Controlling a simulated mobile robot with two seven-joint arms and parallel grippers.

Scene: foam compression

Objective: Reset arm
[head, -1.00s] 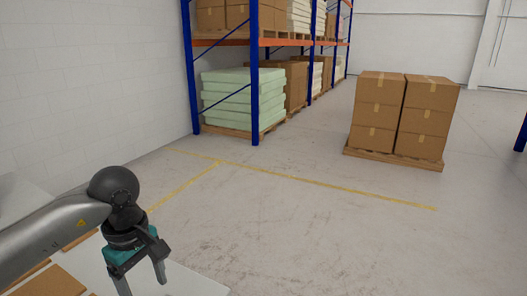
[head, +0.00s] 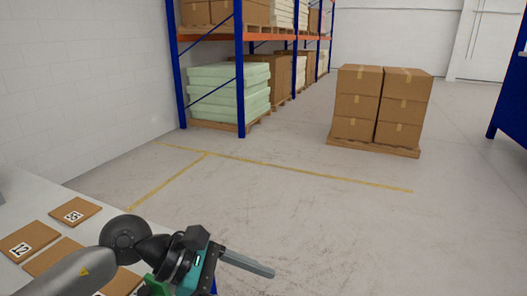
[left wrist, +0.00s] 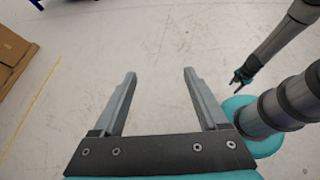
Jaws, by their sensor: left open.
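My left gripper (head: 270,271) is at the bottom of the head view, its fingers pointing right. It is past the right side of the white table. In the left wrist view my left gripper (left wrist: 159,74) has its two fingers spread wide, with only bare floor between them. My right gripper (left wrist: 240,80) shows small at the upper right of the left wrist view, over the floor. Its jaw gap is too small to tell.
The white table (head: 25,195) at lower left bears several flat brown squares with number labels (head: 75,211). A pallet of cardboard boxes (head: 378,105) stands on the floor ahead. A blue and orange rack (head: 240,70) stands behind. The floor between is clear.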

